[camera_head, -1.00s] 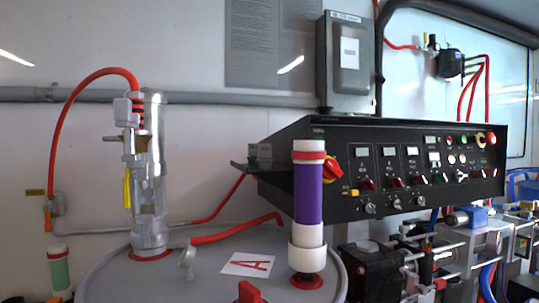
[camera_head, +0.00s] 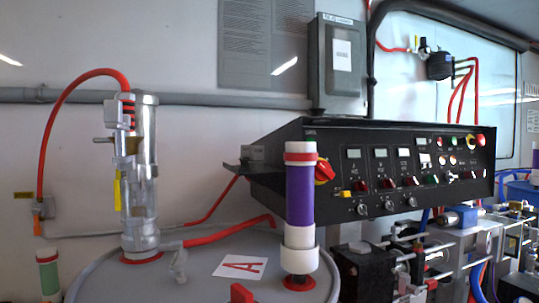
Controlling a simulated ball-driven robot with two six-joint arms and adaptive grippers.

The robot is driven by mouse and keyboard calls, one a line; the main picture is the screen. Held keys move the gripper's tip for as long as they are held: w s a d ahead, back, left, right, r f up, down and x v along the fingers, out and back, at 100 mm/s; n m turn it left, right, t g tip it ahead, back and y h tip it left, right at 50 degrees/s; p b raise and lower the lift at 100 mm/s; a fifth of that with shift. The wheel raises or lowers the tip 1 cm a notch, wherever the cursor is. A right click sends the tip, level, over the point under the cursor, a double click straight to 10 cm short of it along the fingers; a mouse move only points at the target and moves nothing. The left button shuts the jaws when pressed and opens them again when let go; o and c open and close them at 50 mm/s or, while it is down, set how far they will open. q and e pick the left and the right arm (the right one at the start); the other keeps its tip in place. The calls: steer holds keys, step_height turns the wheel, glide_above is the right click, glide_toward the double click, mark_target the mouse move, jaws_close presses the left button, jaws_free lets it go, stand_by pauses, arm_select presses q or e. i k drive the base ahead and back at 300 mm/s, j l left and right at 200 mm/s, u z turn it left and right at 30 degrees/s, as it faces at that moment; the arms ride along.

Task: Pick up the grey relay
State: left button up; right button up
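A small grey block (camera_head: 253,154), which looks like the grey relay, sits on a dark shelf (camera_head: 238,168) at the left end of the black control panel (camera_head: 325,133). It is upright and nothing holds it. Its lower right side is close to the panel's side. Neither of my grippers shows in the head view.
A purple cylinder with white and red ends (camera_head: 300,195) stands in front of the panel, right of the block. A metal pump (camera_head: 140,190) with a red hose stands on the grey drum lid (camera_head: 205,270) at left. Machinery (camera_head: 440,260) fills the lower right.

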mark_target(257, 153)
steer(key=l+u, duration=0.35)
steer(key=k+l+u, duration=0.1)
steer(key=u, duration=0.25)
steer(key=k+l+u, duration=0.15)
steer(key=l+u, duration=0.25)
